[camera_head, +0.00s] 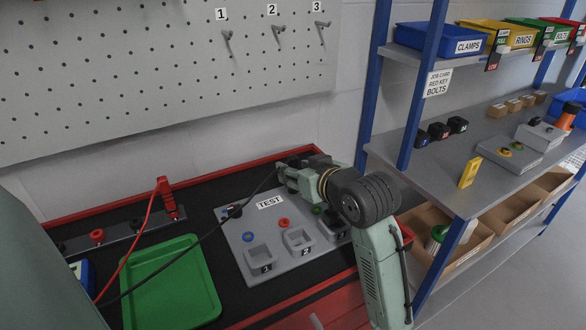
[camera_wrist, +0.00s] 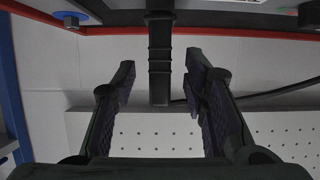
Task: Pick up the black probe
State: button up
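The black probe (camera_wrist: 160,60) is a dark ribbed stick between my two open fingers in the wrist view. A gap shows on each side, so the fingers do not visibly touch it. Its tip end is not clear. A black cable (camera_wrist: 285,95) runs off to the right there. In the head view the black cable (camera_head: 200,238) leads from the lower left up to my gripper (camera_head: 290,165), which is at the back of the bench near the wall. The probe itself is mostly hidden behind the gripper there. My gripper also shows in the wrist view (camera_wrist: 160,76).
A grey TEST panel (camera_head: 262,225) with small cups lies below my arm. A green tray (camera_head: 170,285) is left of it. A red probe (camera_head: 166,197) with a red cable stands at the back left. Shelving (camera_head: 470,160) with bins is close on the right.

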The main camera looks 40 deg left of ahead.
jog(key=shift+x, duration=1.35)
jog(key=shift+c, duration=0.5)
grip_shut()
jog(key=shift+r, duration=0.1)
